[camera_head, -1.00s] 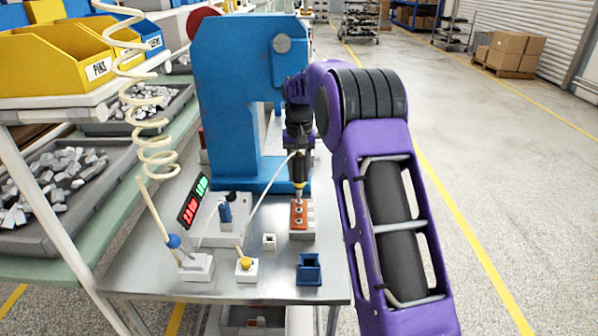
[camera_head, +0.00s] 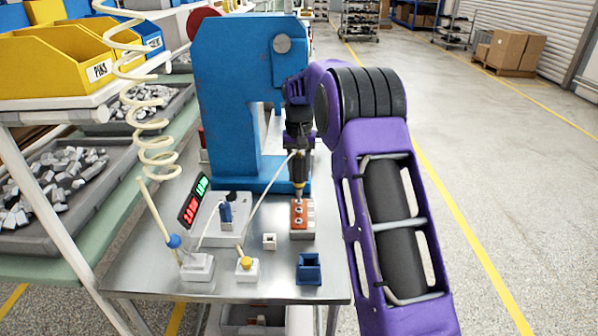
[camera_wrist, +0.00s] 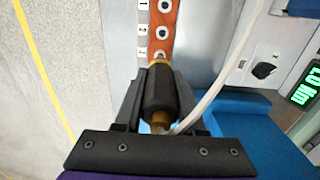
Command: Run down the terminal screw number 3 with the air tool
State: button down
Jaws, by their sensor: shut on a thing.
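The orange terminal block (camera_head: 299,217) with a white numbered strip stands on the metal bench. In the wrist view the block (camera_wrist: 172,18) shows dark round screws; marks 1 and 2 are readable, and the mark nearest the tool is unclear. My gripper (camera_head: 299,155) is shut on the air tool (camera_head: 298,172), a dark cylinder with brass-coloured ends and a pale hose. The tool is upright, its tip at the block's far end. In the wrist view the tool (camera_wrist: 160,92) hides most of the end screw. I cannot tell whether the tip touches it.
A blue press frame (camera_head: 225,100) stands just behind the block. A display (camera_head: 194,202), a small white block (camera_head: 269,241), a yellow-topped holder (camera_head: 247,268) and a dark blue holder (camera_head: 309,269) crowd the bench. The hose crosses to the left.

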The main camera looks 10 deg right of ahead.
aim_at(299, 156)
jog(key=shift+s+f, duration=0.1)
jog(key=shift+f, duration=0.15)
jog(key=shift+r, duration=3.75)
